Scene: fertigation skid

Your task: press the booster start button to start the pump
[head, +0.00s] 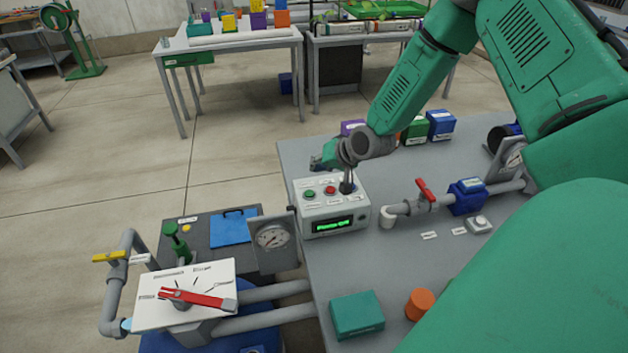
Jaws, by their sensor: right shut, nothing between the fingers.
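A light grey control box (336,226) sits at the left edge of the grey bench. Its top carries a green button (309,194) and a red button (330,190), with small labels too small to read. Its front display shows green text. I cannot tell from the labels which one is the booster start button. My right gripper (347,187) is shut and empty, pointing down at the top right of the box, right of the red button. I cannot tell if its tips touch the box. They hide what lies beneath. My left gripper is not in view.
A red-handled valve (426,190), a blue pipe unit (467,196) and a grey button unit (480,224) are to the right. A teal box (357,315) and an orange cylinder (420,304) stand nearer. Coloured boxes (440,125) stand behind.

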